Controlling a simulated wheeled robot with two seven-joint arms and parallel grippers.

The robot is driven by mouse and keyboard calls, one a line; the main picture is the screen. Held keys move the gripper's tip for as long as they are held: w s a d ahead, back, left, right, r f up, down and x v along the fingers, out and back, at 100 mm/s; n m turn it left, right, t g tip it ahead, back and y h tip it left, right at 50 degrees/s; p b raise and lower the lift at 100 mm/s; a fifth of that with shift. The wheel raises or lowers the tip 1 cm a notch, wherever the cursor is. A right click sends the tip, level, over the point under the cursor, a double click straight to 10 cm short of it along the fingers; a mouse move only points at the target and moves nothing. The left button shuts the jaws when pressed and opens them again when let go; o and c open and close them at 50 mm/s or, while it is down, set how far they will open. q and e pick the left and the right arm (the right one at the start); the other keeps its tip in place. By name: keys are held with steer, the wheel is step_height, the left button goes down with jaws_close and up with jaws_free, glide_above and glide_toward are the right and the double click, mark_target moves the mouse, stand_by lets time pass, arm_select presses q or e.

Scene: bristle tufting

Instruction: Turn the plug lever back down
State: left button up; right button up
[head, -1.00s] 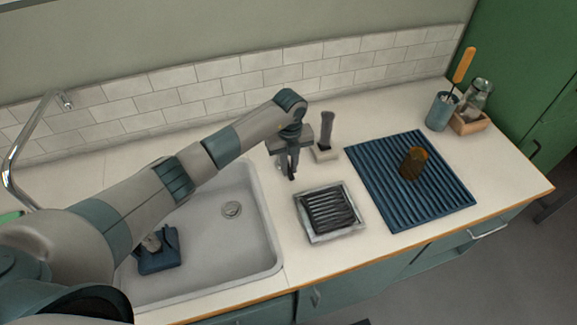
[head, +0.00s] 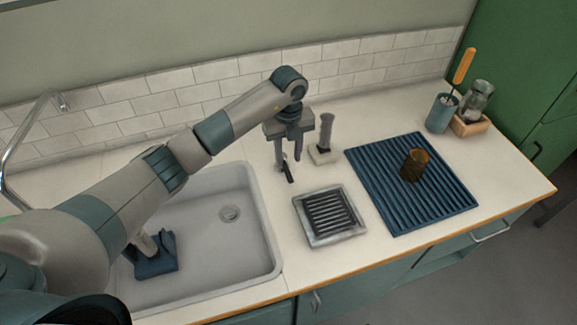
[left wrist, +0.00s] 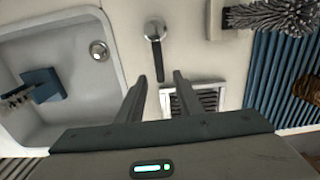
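The plug lever (left wrist: 157,56) is a dark bar on a round metal base on the counter behind the sink's right edge. In the left wrist view it points toward my gripper. In the head view its dark end (head: 289,177) shows just below my fingers, and the rest is mostly hidden. My left gripper (left wrist: 155,80) is open, with a finger on either side of the lever's line and visible gaps to both. In the head view my left gripper (head: 279,164) points down over the lever. I cannot tell its exact height. My right gripper is not in view.
The sink (head: 205,262) holds a blue object (head: 158,262). A grey brush (head: 326,132) stands in a holder right of my gripper. A grated tray (head: 306,217), a ribbed blue mat (head: 440,205) with an amber cup (head: 414,165), and a utensil pot (head: 441,113) lie further right.

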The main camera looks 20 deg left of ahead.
arm_select(q)
step_height(320, 180, up, 11)
steer(key=b, duration=0.2)
steer(key=shift+d, duration=0.1)
stand_by(0.6)
